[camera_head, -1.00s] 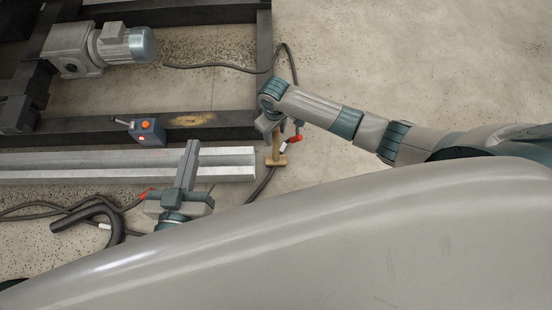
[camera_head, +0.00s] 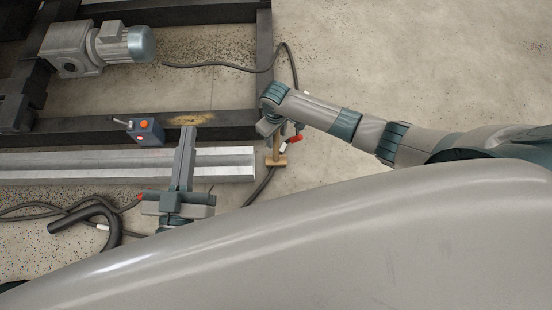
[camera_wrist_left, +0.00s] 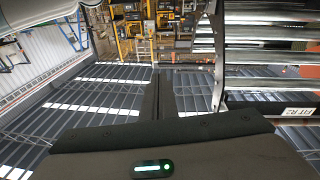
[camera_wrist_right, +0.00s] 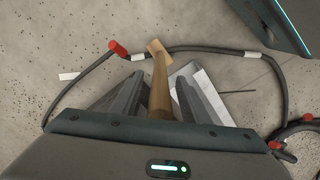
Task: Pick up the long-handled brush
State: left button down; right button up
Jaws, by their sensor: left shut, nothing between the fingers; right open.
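A wooden T-shaped handle (camera_head: 275,160), seemingly that of the long-handled brush, stands out below my right gripper (camera_head: 272,122) in the head view. No bristles show. In the right wrist view the wooden shaft (camera_wrist_right: 160,82) runs between the two spread fingers of my right gripper (camera_wrist_right: 160,90), with its crosspiece beyond them. The fingers are open and not closed on it. My left gripper (camera_head: 188,132) is shut and empty, over the metal beam in the head view. In the left wrist view its fingers (camera_wrist_left: 165,75) are together against the ceiling and shelves.
A pale metal beam (camera_head: 90,166) lies in front of a dark frame (camera_head: 70,132) with a motor (camera_head: 98,48) and a blue control box (camera_head: 147,132). Dark cables with red ends (camera_head: 296,137) and a black hose (camera_head: 85,215) lie on the floor. Open floor (camera_head: 400,60) is at upper right.

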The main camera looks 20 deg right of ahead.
aim_at(276, 148)
jog(key=shift+f+b, duration=0.4)
jog(key=shift+f, duration=0.8)
pick_arm(q)
jog(key=r+t, duration=0.1)
jog(key=s+r+t, duration=0.1)
jog(key=r, duration=0.1)
jog(key=shift+s+d+r+h, duration=0.15)
jog(key=shift+r+h, duration=0.1)
jog(key=shift+h, duration=0.15)
pick_arm(e)
grip_shut()
